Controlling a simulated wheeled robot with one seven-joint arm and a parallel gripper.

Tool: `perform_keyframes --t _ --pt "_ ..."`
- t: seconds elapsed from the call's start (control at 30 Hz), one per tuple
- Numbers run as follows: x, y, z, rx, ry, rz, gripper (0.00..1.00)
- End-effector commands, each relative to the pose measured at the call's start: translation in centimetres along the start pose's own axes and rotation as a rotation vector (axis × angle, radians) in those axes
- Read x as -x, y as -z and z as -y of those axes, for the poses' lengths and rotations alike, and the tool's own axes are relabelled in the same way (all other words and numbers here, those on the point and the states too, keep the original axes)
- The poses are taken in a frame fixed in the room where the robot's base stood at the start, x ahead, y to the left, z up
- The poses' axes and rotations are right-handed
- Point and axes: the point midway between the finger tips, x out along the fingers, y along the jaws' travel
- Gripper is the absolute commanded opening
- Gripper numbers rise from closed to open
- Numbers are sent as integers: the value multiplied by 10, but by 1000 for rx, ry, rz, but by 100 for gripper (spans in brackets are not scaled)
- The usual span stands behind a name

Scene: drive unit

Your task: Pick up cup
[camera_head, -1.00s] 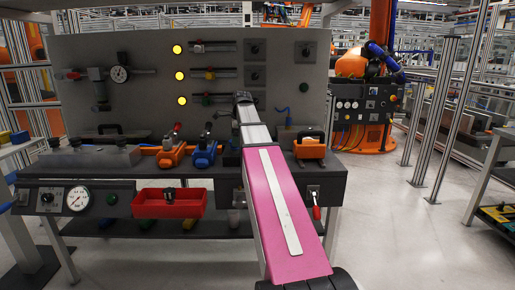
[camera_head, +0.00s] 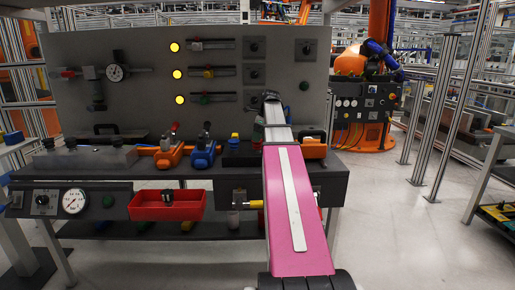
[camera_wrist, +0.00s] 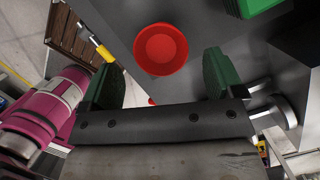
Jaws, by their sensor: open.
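A red round cup (camera_wrist: 161,49) shows in the wrist view, seen from above with its round opening facing the camera. It stands on a dark grey surface (camera_wrist: 120,18). My gripper (camera_wrist: 158,64) is open, its two green fingers apart to the left and right of the cup's near side. The cup is not between closed jaws, and I cannot tell its distance below the fingertips. In the head view my gripper's end (camera_head: 272,97) is over the right part of the workbench (camera_head: 100,165); the cup does not show there, perhaps hidden behind my arm.
A grey upright panel (camera_head: 140,60) stands behind the bench. Orange (camera_head: 169,155) and blue (camera_head: 204,153) clamp-like tools stand left of my arm. A red bin (camera_head: 167,205) hangs at the front. A green object (camera_wrist: 250,6) is near the cup.

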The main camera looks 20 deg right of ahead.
Motion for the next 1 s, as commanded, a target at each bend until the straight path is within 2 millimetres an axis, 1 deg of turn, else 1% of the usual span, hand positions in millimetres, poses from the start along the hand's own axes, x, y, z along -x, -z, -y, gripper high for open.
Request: perform_keyframes --t 0.03,0.23,0.53,0.6,0.77,0.8,0.87,0.9,0.97,1.0 --pt "-4 0 0 0 -1 0 87" --pt "-16 1 0 1 1 0 87" --pt "-54 4 1 0 -1 -1 87" --pt "-57 4 1 0 0 0 87" --pt "-57 3 1 1 1 0 87" --pt "-57 3 1 1 1 0 84" --pt "-57 3 1 1 1 0 64" --pt "-57 3 1 1 1 0 51" --pt "-57 3 1 1 1 0 32" --pt "-57 3 1 1 1 0 32"
